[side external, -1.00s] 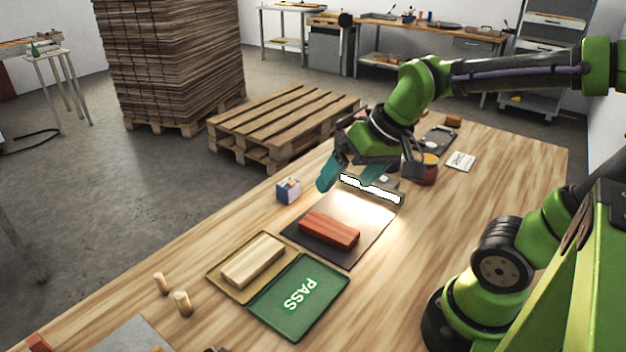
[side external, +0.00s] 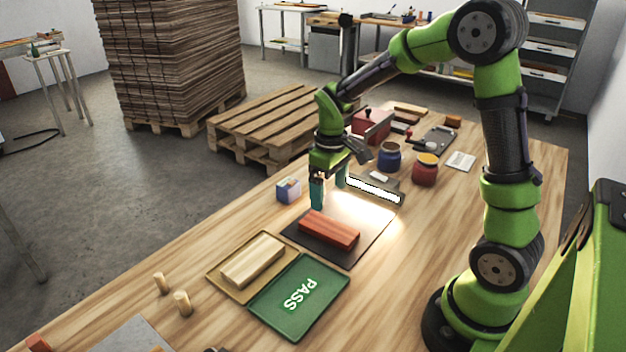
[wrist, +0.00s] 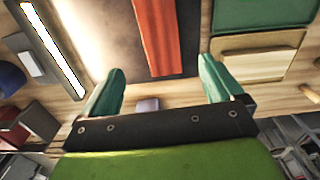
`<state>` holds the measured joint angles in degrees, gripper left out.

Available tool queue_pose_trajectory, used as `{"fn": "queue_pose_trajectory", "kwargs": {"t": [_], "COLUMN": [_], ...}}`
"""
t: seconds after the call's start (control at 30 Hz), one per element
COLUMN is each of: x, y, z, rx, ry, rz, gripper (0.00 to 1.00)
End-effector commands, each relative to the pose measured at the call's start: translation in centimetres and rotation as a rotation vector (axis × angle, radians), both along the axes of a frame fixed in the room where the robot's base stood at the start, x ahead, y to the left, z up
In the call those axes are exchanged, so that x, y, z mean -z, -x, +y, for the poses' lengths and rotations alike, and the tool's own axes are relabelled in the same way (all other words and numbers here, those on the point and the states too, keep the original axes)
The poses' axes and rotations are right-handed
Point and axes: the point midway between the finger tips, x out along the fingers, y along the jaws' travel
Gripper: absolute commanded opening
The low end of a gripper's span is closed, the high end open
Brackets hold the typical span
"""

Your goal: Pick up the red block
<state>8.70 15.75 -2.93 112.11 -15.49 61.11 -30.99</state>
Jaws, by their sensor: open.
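The red block (side external: 329,230) lies flat on a dark mat (side external: 349,256), lit by a bright light bar. In the wrist view the red block (wrist: 158,38) shows at the top centre, beyond the fingertips. My gripper (side external: 329,192) points down with its two teal fingers apart, above and behind the block near the mat's far edge. The wrist view shows my gripper (wrist: 160,85) open, with nothing between the fingers.
A bright light bar (side external: 371,189) stands at the mat's far right. A small blue-white box (side external: 288,190) is left of my gripper. A tan tray (side external: 213,276) with a pale block (side external: 253,261) and a green PASS tray (side external: 335,290) lie in front.

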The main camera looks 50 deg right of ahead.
Motion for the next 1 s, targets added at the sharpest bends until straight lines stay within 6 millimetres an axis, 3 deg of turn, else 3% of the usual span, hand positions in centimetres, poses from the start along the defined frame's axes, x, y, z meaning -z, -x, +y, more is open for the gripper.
{"fn": "queue_pose_trajectory", "kwargs": {"t": [0.2,0.43,0.7,1.0], "x": [3.9,5.5,9.3,9.9], "y": [0.1,0.1,0.4,0.4], "z": [0.0,0.1,0.2,0.2], "rx": [0.001,0.002,0.001,0.002], "ry": [-0.001,-0.001,-0.001,-0.001], "rz": [0.003,0.001,0.002,-0.002], "gripper": [0.94,0.94,0.94,0.94]}}
